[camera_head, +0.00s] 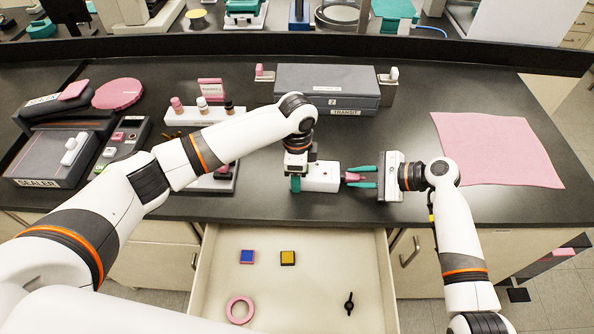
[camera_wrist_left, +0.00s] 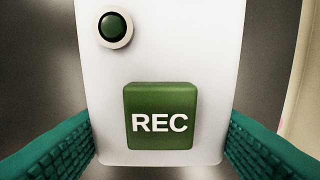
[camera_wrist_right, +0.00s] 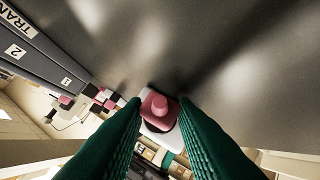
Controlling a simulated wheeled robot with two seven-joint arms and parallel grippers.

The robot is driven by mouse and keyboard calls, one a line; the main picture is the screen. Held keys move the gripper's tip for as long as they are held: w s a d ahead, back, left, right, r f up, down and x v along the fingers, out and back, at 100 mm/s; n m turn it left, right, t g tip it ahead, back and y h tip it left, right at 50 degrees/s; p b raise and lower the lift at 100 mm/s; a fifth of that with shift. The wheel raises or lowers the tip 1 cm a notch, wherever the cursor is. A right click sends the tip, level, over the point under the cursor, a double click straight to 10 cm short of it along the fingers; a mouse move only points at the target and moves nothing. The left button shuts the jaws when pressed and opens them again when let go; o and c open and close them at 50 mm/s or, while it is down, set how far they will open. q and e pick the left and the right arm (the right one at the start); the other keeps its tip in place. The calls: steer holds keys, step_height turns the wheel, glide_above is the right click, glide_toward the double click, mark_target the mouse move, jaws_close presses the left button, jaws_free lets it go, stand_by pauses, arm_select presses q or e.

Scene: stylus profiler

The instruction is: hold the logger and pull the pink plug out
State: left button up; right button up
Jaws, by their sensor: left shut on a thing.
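The logger is a white box (camera_head: 322,178) near the front edge of the bench. The left wrist view shows its white face (camera_wrist_left: 160,60) with a green REC block and a round green button. My left gripper (camera_head: 297,183) is shut on the logger's left end, with a teal finger on either side. The pink plug (camera_head: 352,177) sticks out of the logger's right end and also shows in the right wrist view (camera_wrist_right: 160,105). My right gripper (camera_head: 361,177) is open, its two teal fingertips on either side of the plug, with small gaps.
An open drawer (camera_head: 315,239) below holds small blocks, a pink ring and a black part. A grey TRANSIT case (camera_head: 327,85) stands behind. A rack of vials (camera_head: 200,116) and the SEALER (camera_head: 55,158) are at left. A pink mat (camera_head: 495,148) lies at right.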

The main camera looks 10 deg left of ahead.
jaws_close()
steer(key=shift+w+d, duration=0.1)
steer(key=shift+d, duration=0.65)
stand_by(0.4)
steer(key=shift+w+d, duration=0.2)
steer(key=shift+d, duration=1.25)
steer(key=shift+d, duration=0.1)
steer(key=shift+w+d+r, duration=0.1)
steer(key=shift+d+r, duration=0.4)
steer(key=shift+d, duration=0.3)
steer(key=shift+w+d+r, duration=0.15)
steer(key=shift+d+r, duration=0.35)
steer(key=shift+d, duration=0.3)
steer(key=shift+w+d+r, duration=0.1)
steer(key=shift+d+r, duration=0.4)
steer(key=shift+d, duration=0.3)
arm_select(q)
steer(key=o, duration=1.8)
steer(key=shift+c, duration=0.2)
